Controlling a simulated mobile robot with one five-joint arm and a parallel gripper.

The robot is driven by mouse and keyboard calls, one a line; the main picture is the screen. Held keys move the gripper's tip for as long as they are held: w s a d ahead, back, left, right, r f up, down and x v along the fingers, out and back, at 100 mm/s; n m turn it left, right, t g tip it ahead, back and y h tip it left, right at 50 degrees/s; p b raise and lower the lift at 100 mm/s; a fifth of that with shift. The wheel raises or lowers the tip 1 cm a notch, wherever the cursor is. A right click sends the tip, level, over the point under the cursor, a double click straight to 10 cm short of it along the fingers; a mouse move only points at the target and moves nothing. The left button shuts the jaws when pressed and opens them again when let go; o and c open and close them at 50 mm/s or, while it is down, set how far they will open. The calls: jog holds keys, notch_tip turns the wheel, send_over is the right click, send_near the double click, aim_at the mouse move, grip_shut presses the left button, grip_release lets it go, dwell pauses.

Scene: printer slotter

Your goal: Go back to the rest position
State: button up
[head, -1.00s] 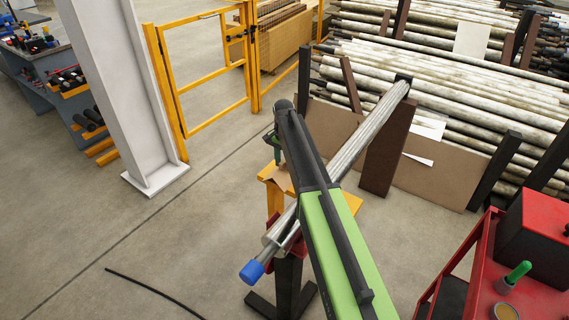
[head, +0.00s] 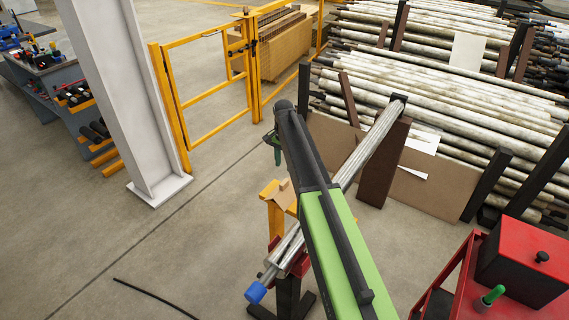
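My arm reaches up from the lower right of the head view, green near me and dark grey farther out. My gripper (head: 274,146) shows as a small green and dark part at the far left of the arm's end. Its fingers are too small and partly hidden, so I cannot tell whether it is open or shut. It appears above the floor beyond the yellow stand (head: 276,205). A long metal pipe (head: 352,163) with a blue cap (head: 256,292) lies on supports and passes behind my arm.
A red cart (head: 515,290) with a green-handled tool (head: 491,297) stands at the lower right. Racks of pipes (head: 450,95) fill the back right. A white column (head: 125,100), a yellow gate (head: 205,90) and a workbench (head: 55,95) are at the left. The floor at the lower left is mostly clear, with a black cable (head: 155,296).

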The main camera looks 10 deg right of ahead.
jog(key=shift+r, duration=0.4)
